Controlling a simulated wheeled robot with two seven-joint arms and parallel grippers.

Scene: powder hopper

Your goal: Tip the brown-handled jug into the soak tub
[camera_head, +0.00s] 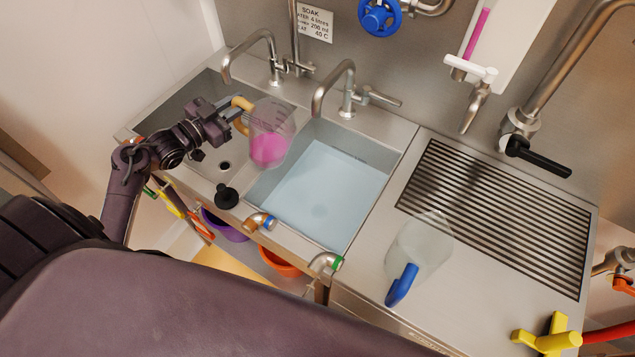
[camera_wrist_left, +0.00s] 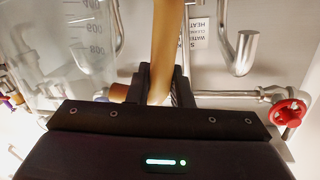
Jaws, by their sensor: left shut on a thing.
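The brown-handled jug (camera_head: 272,120) is clear and holds pink liquid in its lower part. It is slightly tilted above the divider between the two basins, at the left edge of the soak tub. My left gripper (camera_head: 236,114) is shut on its tan handle; the handle (camera_wrist_left: 165,50) also shows between the fingers in the left wrist view, with the jug's graduated wall (camera_wrist_left: 75,40) at left. The soak tub (camera_head: 330,190) is the right basin, with pale blue water in it. My right gripper is not in view.
An empty left basin (camera_head: 195,160) has a drain and a black plug (camera_head: 227,197) on its front rim. Two taps (camera_head: 345,88) stand behind the basins. A blue-handled clear jug (camera_head: 420,245) stands on the right counter beside a slatted drainer (camera_head: 500,215).

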